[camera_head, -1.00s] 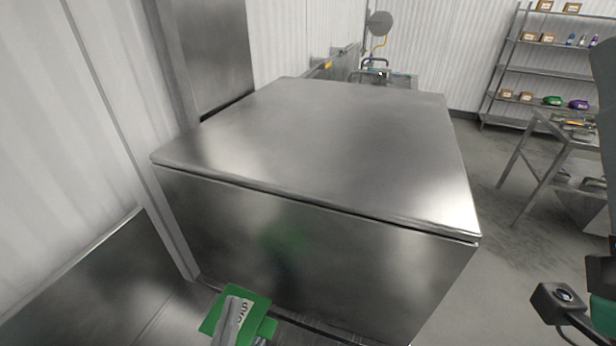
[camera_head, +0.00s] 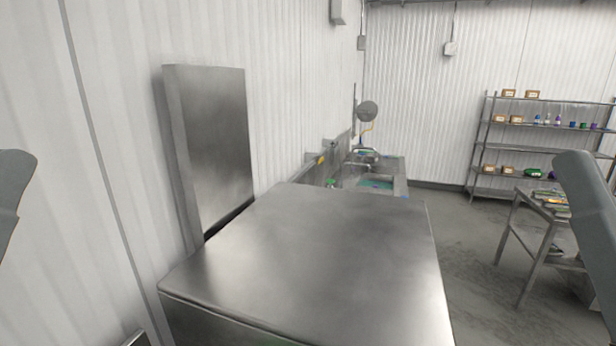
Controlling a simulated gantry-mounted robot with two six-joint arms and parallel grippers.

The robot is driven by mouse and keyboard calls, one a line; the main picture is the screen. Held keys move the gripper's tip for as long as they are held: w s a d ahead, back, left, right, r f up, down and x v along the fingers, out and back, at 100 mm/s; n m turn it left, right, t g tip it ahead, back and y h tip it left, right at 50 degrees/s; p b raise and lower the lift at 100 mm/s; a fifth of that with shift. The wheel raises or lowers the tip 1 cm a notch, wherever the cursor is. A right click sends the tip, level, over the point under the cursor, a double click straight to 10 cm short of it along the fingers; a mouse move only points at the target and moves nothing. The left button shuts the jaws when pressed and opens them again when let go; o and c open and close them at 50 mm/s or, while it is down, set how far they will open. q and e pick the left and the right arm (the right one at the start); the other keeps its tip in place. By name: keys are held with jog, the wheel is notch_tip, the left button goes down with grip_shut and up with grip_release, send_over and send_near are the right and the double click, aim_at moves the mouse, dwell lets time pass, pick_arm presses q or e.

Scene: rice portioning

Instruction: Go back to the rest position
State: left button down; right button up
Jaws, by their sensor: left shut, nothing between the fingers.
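Neither gripper shows in the head view now. A grey link of my left arm stands at the left edge, and a grey link of my right arm stands at the right edge. The fingers of both arms are out of the frame. A large stainless steel box with a closed flat lid (camera_head: 320,255) fills the lower middle, between the two arm links.
An upright steel panel (camera_head: 215,145) stands by the left wall behind the box. A sink unit (camera_head: 375,182) lies beyond it. A shelf rack (camera_head: 540,148) with boxes and bottles stands at the back right. A steel table (camera_head: 535,215) is at right, with open floor before it.

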pick_arm(q)
notch_tip(320, 180, up, 15)
jog(key=p, duration=1.1)
jog(key=shift+p, duration=0.4)
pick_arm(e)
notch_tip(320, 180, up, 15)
pick_arm(q)
jog(key=shift+r, duration=0.1)
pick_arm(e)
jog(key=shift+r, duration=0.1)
